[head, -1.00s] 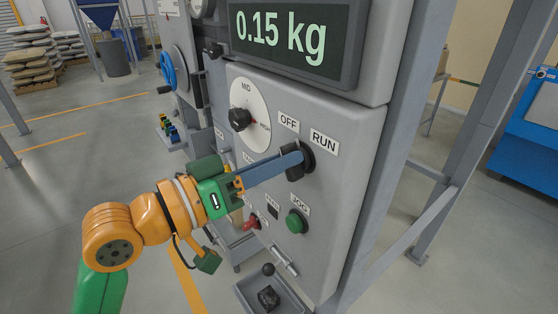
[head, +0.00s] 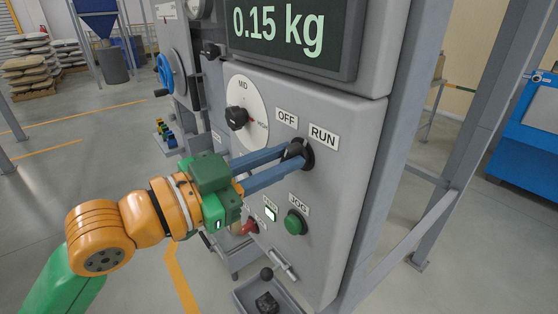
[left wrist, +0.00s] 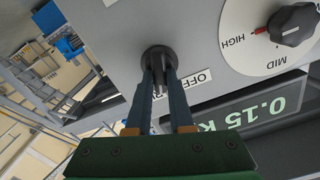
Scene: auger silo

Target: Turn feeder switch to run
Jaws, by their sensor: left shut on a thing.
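The feeder switch (head: 298,152) is a black rotary knob on the grey panel (head: 335,190), between the OFF label (head: 287,118) and the RUN label (head: 323,137). My left gripper (head: 288,156) is shut on the knob with its two long blue fingers, one on each side. In the left wrist view the switch (left wrist: 158,58) sits between the fingertips (left wrist: 159,72). The knob's pointer is largely hidden by the fingers. A small indicator (head: 270,213) below is lit whitish-green. My right gripper is not in view.
A dial with a black knob (head: 237,118) is left of the switch. The green JOG button (head: 295,222) and a red control (head: 249,227) are below. The display (head: 290,30) reads 0.15 kg. A grey frame post (head: 400,150) stands at right.

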